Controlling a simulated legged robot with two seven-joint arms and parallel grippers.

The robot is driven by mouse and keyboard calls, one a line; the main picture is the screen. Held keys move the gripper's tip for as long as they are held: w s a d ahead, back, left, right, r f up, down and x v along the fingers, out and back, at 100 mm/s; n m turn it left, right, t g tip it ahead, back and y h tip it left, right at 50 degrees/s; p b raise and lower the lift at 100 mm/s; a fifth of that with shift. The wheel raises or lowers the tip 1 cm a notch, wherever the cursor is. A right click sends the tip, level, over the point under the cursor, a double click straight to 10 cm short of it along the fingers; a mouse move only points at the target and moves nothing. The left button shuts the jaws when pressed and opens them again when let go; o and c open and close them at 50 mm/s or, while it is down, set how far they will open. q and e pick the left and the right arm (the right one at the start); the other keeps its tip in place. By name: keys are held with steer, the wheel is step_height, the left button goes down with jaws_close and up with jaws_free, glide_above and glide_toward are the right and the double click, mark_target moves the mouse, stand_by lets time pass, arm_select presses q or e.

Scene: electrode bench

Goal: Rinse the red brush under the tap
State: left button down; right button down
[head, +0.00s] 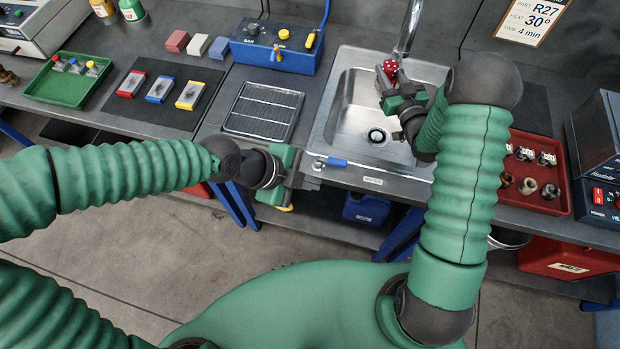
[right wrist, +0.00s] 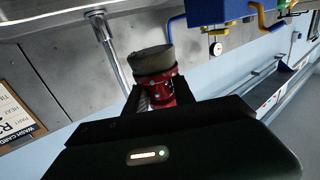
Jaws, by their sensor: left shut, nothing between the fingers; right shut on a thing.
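The red brush (head: 390,68) is held by my right gripper (head: 392,84) over the back of the steel sink (head: 345,100), close to the tap (head: 408,32). In the right wrist view the red brush (right wrist: 160,88) shows a red body with white specks and a grey-brown end (right wrist: 152,60), pointing away from the jaws. The tap pipe (right wrist: 112,55) stands beside it there. I see no clear water stream. My left gripper (head: 290,176) is shut and empty at the bench's front edge, left of the blue lever (head: 337,162) above the water label.
A ribbed drying rack (head: 262,112) lies left of the sink. A red tray (head: 560,200) with several small parts is at its right. A blue box (head: 250,52) with knobs, a black mat (head: 128,112) and a green tray (head: 42,86) are further left.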

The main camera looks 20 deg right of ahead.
steer(key=a, duration=0.7)
steer(key=shift+s+a, duration=0.35)
steer(key=shift+a, duration=0.05)
steer(key=shift+r, duration=0.1)
stand_by(0.9)
steer(key=a+r+p, duration=0.1)
steer(key=a+r, duration=0.3)
steer(key=a, duration=0.1)
steer(key=shift+s+p, duration=0.25)
steer(key=shift+p, duration=0.1)
steer(key=shift+f, duration=0.15)
stand_by(0.7)
